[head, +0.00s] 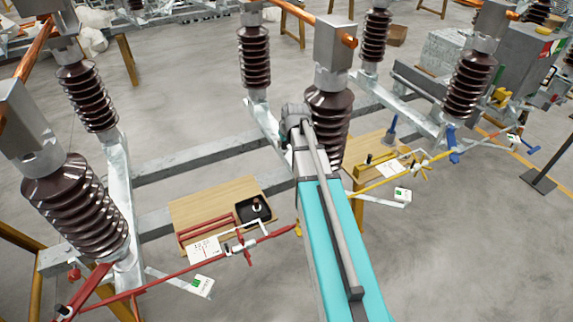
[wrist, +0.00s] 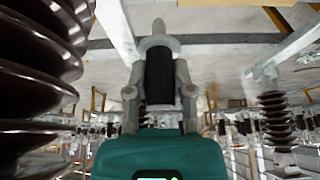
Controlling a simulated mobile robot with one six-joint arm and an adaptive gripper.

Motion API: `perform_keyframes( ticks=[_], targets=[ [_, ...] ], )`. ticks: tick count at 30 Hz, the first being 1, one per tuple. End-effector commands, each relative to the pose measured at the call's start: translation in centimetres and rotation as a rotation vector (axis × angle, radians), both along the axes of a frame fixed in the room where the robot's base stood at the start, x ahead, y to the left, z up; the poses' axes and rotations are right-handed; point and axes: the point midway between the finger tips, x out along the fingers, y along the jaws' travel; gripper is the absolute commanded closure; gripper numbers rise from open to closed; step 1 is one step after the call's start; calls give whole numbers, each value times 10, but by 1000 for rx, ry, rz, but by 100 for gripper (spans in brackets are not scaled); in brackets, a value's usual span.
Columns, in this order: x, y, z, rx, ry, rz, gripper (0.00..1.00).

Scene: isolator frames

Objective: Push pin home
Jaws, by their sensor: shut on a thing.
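In the wrist view my gripper (wrist: 159,92) is shut on the pin (wrist: 160,72). The pin has a black cylindrical body between the two fingers, with a grey collar and a rounded, tapering grey tip beyond them. Its tip points away from the wrist, and open air shows around it. No hole or seat shows near the tip in that view. In the head view my teal arm reaches up the middle of the picture. I cannot make out the fingers or the held pin there.
Ribbed brown insulators (head: 75,205) stand on galvanised beams (head: 195,160). A wooden board (head: 190,208) left of my arm carries red rods and a black tray (head: 262,218). A red linkage (head: 180,272) runs below it; a yellow one (head: 385,178) lies right. An insulator (wrist: 35,50) is close left at the wrist.

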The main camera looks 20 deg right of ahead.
Motion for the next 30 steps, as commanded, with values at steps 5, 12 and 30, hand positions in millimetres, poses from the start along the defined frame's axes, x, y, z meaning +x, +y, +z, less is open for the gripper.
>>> perform_keyframes(
  ticks=[5, 12, 30],
  targets=[
    [-2, -8, 0, 0, 0, -12, 100],
    [-5, -16, 0, 0, 0, -23, 100],
    [-6, -19, -59, 0, 0, -29, 100]
  ],
)
